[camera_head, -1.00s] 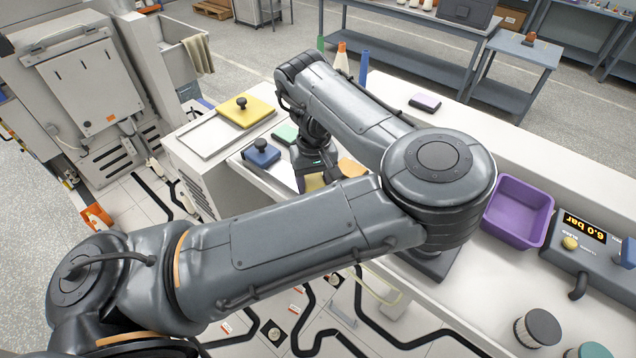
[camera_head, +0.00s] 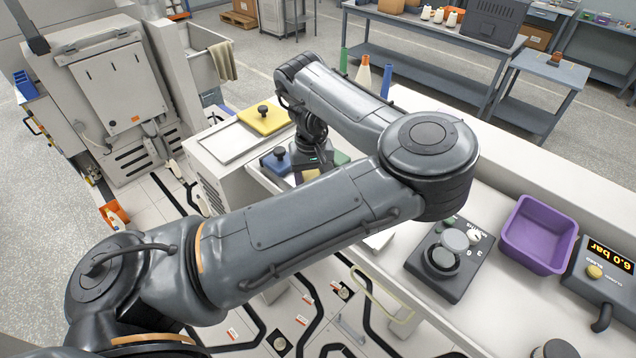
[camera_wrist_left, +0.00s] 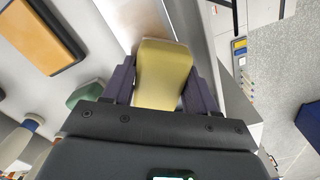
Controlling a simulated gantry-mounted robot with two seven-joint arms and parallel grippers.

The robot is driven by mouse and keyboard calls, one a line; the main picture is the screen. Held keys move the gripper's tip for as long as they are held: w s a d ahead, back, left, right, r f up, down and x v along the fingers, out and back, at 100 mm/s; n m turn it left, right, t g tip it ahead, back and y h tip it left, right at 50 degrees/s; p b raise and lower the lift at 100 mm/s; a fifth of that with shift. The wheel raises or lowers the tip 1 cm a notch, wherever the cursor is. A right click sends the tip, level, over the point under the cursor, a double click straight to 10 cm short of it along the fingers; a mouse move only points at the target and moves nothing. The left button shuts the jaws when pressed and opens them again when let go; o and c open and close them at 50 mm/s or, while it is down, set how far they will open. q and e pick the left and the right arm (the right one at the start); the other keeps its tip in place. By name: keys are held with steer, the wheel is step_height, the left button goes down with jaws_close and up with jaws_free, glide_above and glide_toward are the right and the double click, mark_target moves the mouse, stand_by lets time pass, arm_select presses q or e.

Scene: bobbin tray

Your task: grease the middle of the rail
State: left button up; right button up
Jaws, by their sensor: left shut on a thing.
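My left gripper (camera_wrist_left: 161,88) is shut on a pale yellow block-like piece (camera_wrist_left: 162,72), seen in the left wrist view between two dark purple jaws. In the head view my left gripper (camera_head: 312,172) is small and partly covered by my own arm, by the blue knobbed block. I cannot tell whether the held piece touches anything. A metallic grey surface (camera_wrist_left: 128,18) lies beyond it in the wrist view; I cannot tell whether this is the rail. No rail is clearly recognisable in the head view. My right gripper is not in view.
A yellow knobbed plate (camera_head: 282,122) and a blue knobbed block (camera_head: 270,158) stand near my left gripper. A purple bin (camera_head: 540,232), a dark device with round knobs (camera_head: 430,275) and a pressure unit (camera_head: 600,278) stand on the white bench to the right.

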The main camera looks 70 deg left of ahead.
arm_select(q)
steer(key=shift+s+a+f, duration=0.1)
steer(key=shift+s+a, duration=0.4)
steer(key=shift+a, duration=0.4)
steer(key=shift+s+a, duration=0.45)
steer(key=shift+a, duration=0.45)
steer(key=shift+s+a, duration=0.1)
steer(key=shift+a, duration=0.15)
steer(key=shift+c, duration=0.7)
